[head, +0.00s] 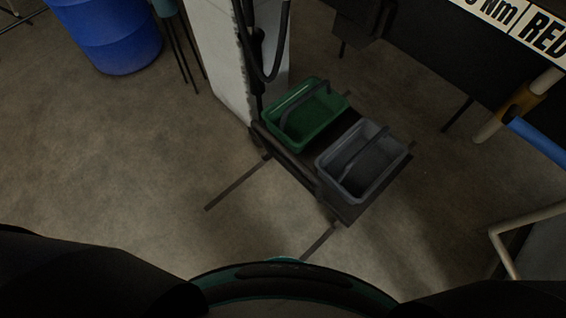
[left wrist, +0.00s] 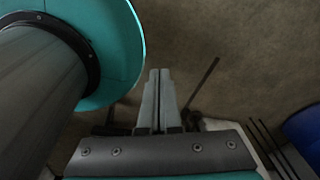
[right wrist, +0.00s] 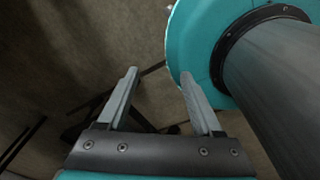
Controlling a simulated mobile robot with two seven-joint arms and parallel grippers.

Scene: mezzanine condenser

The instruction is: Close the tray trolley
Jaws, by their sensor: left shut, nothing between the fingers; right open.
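The tray trolley (head: 312,182) is a low dark frame in the middle of the head view, with two thin legs reaching along the floor towards me. A green tray (head: 300,126) and a grey tray (head: 348,181), each with a handle, sit on it side by side. My left gripper (left wrist: 159,72) shows in the left wrist view, shut and empty above the floor. My right gripper (right wrist: 158,82) shows in the right wrist view, open and empty. Neither gripper shows in the head view. Both appear apart from the trolley.
A white cabinet (head: 225,60) with a dark hose stands behind the trolley. A blue barrel (head: 108,35) stands at the back left. A dark bench (head: 440,50) is at the upper right, and a pale pipe rail (head: 525,222) at the right. The floor (head: 110,160) on the left is clear.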

